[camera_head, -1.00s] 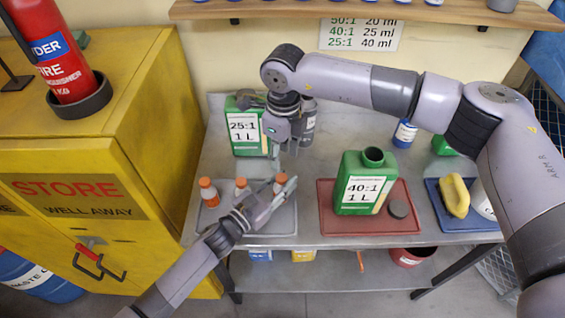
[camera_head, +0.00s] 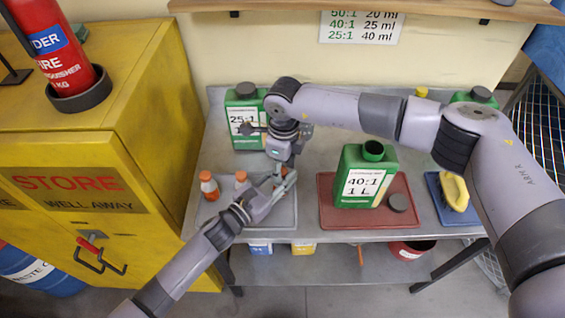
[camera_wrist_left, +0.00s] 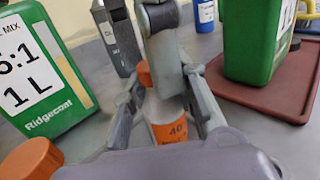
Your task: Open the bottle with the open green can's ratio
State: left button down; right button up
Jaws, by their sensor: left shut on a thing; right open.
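The open green can (camera_head: 352,190), labelled 40:1 1 L, stands uncapped on the red tray (camera_head: 328,222); its dark cap (camera_head: 398,202) lies beside it. My left gripper (camera_head: 281,187) is shut on an orange-labelled bottle reading "40" (camera_wrist_left: 172,131), upright at the grey tray; in the head view the grippers mostly hide it. Its orange cap (camera_wrist_left: 144,74) shows in the left wrist view. My right gripper (camera_head: 284,166) is open, pointing down right at the cap; whether it touches is unclear. Two other orange-capped bottles (camera_head: 209,186) (camera_head: 241,182) stand on the grey tray.
A capped green 25:1 can (camera_head: 247,138) stands behind the grey tray (camera_head: 255,221). A blue tray with a yellow-handled brush (camera_head: 455,191) is at the right. A ratio chart (camera_head: 361,27) hangs on the wall. The yellow cabinet (camera_head: 150,130) borders the bench's left.

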pick_arm(q)
jog(key=shift+a+f, duration=0.15)
jog(key=shift+f, duration=0.1)
pick_arm(e)
jog(key=shift+c, duration=0.5)
grip_shut()
pick_arm(q)
jog(key=shift+f, duration=0.1)
pick_arm(e)
jog(key=shift+o, duration=0.8)
grip_release()
jog(key=shift+s+d+r, duration=0.1)
jog(key=shift+s+r, duration=0.05)
jog(key=shift+r, duration=2.1)
pick_arm(q)
jog(key=c, duration=1.7)
grip_release()
jog(key=o, duration=0.4)
jog(key=shift+c, duration=0.2)
pick_arm(e)
jog(key=shift+f, duration=0.1)
pick_arm(q)
jog(key=shift+o, duration=0.6)
jog(key=shift+r, duration=0.2)
